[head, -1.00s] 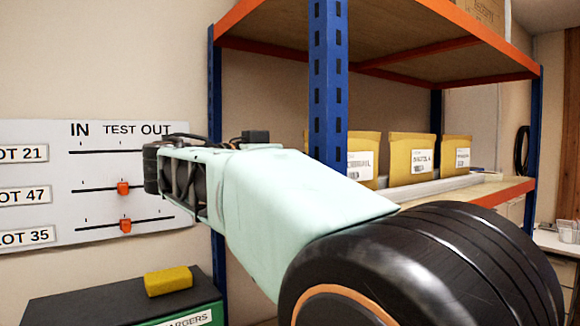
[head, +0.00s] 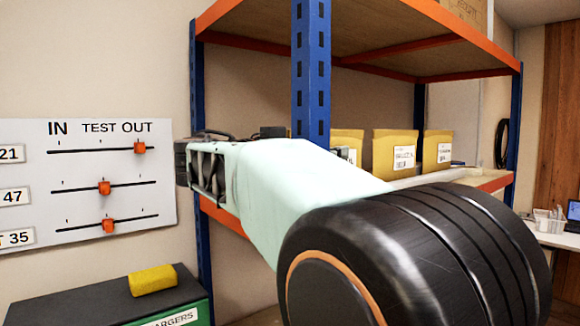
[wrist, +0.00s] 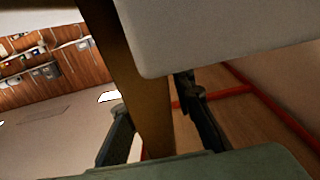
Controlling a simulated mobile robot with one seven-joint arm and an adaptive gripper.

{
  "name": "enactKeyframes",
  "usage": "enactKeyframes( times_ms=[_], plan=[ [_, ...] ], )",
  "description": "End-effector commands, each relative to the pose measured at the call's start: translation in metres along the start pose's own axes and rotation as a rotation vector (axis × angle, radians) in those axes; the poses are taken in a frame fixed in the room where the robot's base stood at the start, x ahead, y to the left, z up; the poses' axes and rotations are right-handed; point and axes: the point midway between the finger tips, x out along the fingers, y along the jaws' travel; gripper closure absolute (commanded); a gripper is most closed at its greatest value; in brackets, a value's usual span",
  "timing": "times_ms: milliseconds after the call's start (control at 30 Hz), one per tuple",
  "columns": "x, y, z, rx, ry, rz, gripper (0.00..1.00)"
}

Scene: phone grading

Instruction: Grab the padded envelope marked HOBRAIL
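Three yellow padded envelopes stand in a row on the shelf in the head view: a left one (head: 350,138) mostly hidden by my arm and the blue post, a middle one (head: 394,146) and a right one (head: 437,146). Their white labels are too small to read surely, so I cannot tell which is HOBRAIL.
A blue post (head: 310,75) and an orange-edged upper shelf (head: 380,25) stand close around my arm. A slider board (head: 100,170) hangs at left. A yellow block (head: 152,280) lies on a dark box below. A pale slab (wrist: 220,35) fills the wrist view's upper right.

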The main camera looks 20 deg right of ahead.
Motion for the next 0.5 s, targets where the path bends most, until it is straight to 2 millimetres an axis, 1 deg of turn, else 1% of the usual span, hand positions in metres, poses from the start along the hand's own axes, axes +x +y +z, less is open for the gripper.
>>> enactKeyframes(
  times_ms=[33,167,500],
  plan=[
    [-0.0001,0.0,-0.0001,0.0,0.0,0.0,0.85],
    [-0.0002,0.0,-0.0001,0.0,0.0,0.0,1.0],
    [-0.0003,0.0002,-0.001,0.001,0.001,0.0,1.0]
  ],
)
